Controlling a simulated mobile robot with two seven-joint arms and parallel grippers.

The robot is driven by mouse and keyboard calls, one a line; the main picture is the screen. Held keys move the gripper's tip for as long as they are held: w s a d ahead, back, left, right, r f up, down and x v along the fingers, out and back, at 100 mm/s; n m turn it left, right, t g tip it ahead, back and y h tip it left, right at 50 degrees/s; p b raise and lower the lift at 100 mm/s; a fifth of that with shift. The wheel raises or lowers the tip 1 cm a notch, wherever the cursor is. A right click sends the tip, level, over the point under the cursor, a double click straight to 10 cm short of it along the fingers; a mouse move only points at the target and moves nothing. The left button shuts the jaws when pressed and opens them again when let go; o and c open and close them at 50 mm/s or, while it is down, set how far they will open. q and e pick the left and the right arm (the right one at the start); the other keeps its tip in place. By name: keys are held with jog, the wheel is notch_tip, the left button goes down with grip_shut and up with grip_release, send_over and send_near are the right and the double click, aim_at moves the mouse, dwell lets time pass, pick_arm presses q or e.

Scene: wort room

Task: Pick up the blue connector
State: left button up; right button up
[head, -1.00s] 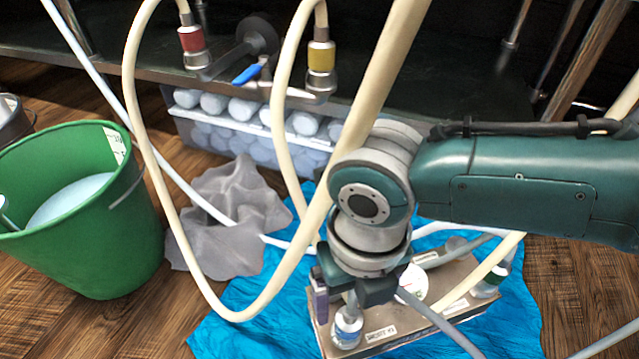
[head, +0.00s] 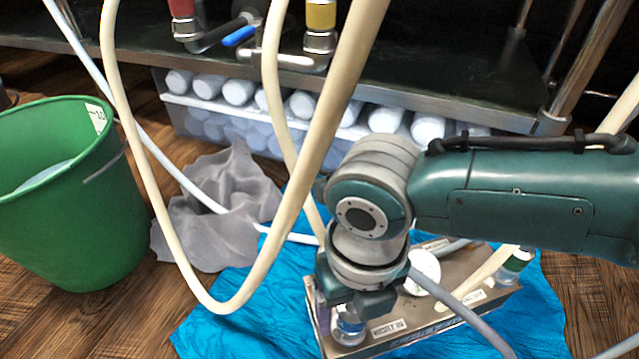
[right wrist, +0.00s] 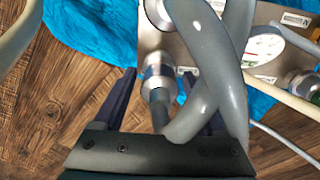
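A metal connector (head: 348,328) with a pale bluish look stands at the left end of a brown board with labels (head: 388,328). Its blue colour is not clear to me. In the right wrist view a silver connector (right wrist: 158,80) with a grey hose (right wrist: 215,75) in front of it lies between the two dark fingers. My right gripper (head: 340,308) points down over the board's left end; it also shows in the right wrist view (right wrist: 160,100). Its fingers are apart, with gaps at the connector's sides. The right finger is partly hidden by the hose. My left gripper is out of view.
A green bucket (head: 75,210) stands left, beside a grey cloth (head: 215,205). The board lies on a blue sheet (head: 235,320). A metal shelf edge (head: 440,100) and a bin of white bottles (head: 240,135) are behind.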

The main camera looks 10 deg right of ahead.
grip_shut()
dwell(0.4)
jog(key=shift+r, duration=0.15)
notch_tip(320, 180, up, 20)
jog(key=p, duration=1.6)
jog(key=shift+r+p, duration=2.15)
jog(key=shift+p, duration=0.25)
